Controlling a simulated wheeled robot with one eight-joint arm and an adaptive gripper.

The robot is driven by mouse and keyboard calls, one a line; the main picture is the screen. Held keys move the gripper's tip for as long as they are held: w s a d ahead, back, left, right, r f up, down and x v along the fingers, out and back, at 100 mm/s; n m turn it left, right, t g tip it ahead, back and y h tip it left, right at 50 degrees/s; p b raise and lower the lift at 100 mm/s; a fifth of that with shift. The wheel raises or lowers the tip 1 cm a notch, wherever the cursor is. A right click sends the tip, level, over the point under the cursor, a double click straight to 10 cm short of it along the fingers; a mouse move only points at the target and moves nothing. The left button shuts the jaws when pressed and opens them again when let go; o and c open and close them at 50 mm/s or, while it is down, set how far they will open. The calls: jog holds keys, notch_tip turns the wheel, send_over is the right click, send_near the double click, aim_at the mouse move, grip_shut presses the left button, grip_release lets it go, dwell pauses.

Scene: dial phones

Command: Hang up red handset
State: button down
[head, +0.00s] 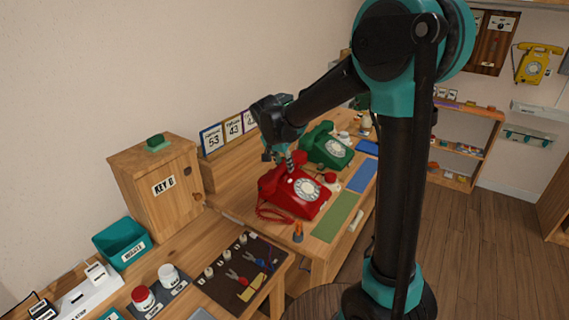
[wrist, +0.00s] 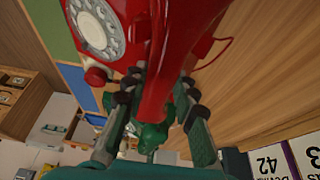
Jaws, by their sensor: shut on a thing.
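The red phone (head: 312,205) with its white dial stands on the wooden desk. It also shows at the top of the wrist view (wrist: 120,12). My gripper (head: 290,164) is low over the back of the phone. In the wrist view my gripper (wrist: 162,78) has its two fingers on either side of the red handset (wrist: 156,95) and is shut on it. The handset is right by the phone body; I cannot tell whether it touches the cradle. A round red part (wrist: 96,76) shows beside the dial in the wrist view. A red cord (head: 270,214) lies left of the phone.
A green phone (head: 327,147) stands close behind the red one. Number cards (head: 232,128) line the wall side. A green mat (head: 337,217) and a blue mat (head: 363,175) lie to the right. A wooden cabinet (head: 150,180) stands left. A tool board (head: 233,290) is in front.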

jog(key=c, duration=1.1)
grip_release()
jog(key=shift+c, duration=0.2)
jog(key=v, duration=1.2)
jog(key=shift+f, duration=0.1)
